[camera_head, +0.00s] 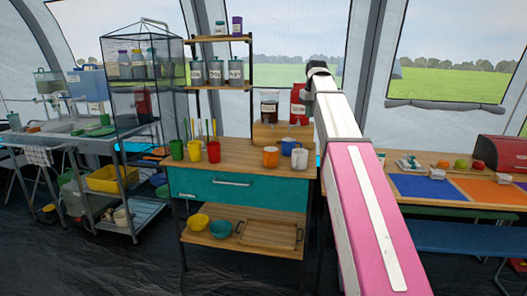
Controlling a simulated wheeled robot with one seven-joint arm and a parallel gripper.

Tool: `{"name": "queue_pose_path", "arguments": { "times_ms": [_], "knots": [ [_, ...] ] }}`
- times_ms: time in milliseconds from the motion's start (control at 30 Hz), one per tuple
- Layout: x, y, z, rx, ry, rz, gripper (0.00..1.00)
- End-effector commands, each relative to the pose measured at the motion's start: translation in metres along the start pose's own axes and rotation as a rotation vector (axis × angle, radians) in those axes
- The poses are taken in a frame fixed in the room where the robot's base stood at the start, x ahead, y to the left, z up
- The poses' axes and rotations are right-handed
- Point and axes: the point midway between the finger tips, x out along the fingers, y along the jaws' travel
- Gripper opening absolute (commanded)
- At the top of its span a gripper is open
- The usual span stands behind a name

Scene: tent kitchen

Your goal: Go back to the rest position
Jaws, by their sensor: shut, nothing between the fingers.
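My pink and white arm rises from the bottom right of the head view and reaches up and away to a dark joint near the top middle. My gripper's fingers cannot be made out; they are not in view past that joint. The arm stands in front of the right end of a wooden-topped workbench (235,166) with a teal drawer (240,188). No object is seen held.
Red (214,152), orange (270,157) and blue (288,147) cups are among those on the bench. A mesh-sided rack (131,90) and a sink counter stand left. A table with blue (418,187) and orange mats is right. The dark floor (110,265) is clear at front left.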

Motion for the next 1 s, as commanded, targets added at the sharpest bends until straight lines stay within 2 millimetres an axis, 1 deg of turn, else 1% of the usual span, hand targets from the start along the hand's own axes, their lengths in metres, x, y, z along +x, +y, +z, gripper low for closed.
{"name": "queue_pose_path", "arguments": {
  "times_ms": [267,467,567,667,700,767,800,1000],
  "knots": [
    [0.038,-0.002,0.013,0.019,-0.011,0.0,0.0],
    [0.08,-0.004,0.028,0.043,-0.025,-0.001,0.0],
    [0.109,-0.006,0.04,0.058,-0.033,0.0,0.0],
    [0.145,-0.009,0.057,0.079,-0.046,0.0,0.0],
    [0.161,-0.011,0.065,0.088,-0.052,0.0,0.0],
    [0.183,-0.014,0.076,0.101,-0.059,0.001,0.0],
    [0.198,-0.015,0.085,0.111,-0.064,0.002,0.0],
    [0.267,-0.025,0.129,0.154,-0.088,0.007,0.0]
  ]
}}
